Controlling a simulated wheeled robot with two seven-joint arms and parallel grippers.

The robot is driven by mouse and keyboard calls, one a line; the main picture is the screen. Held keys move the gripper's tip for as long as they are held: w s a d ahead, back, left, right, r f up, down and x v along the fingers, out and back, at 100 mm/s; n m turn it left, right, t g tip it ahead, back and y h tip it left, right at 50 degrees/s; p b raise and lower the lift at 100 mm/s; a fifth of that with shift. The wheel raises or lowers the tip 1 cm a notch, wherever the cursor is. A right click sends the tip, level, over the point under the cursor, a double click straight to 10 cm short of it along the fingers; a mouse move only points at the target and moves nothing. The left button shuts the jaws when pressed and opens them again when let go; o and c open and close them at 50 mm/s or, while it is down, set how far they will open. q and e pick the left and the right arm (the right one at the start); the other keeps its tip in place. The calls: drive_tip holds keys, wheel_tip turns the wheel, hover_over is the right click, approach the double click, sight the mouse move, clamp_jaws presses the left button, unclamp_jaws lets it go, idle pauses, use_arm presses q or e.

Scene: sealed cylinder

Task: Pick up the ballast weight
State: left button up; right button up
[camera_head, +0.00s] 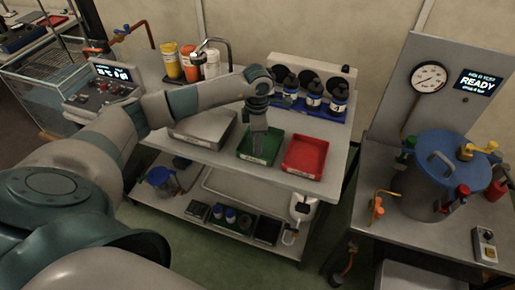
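My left arm reaches in from the left, and my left gripper (258,143) points down over the green tray (243,153) on the workbench. The fingers are small and grey here, and I cannot tell whether they are open or shut. I cannot make out a ballast weight for certain; the gripper covers part of the green tray's inside. My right gripper is not in view.
A red tray (304,156) lies just right of the green one, and a grey box (203,129) to its left. A blue-lidded cylinder (440,165) stands on the right-hand table.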

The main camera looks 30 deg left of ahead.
use_arm(q)
drive_tip(key=shift+f, duration=1.05)
drive_tip(key=c, duration=0.8)
drive_tip(key=shift+r, duration=0.1)
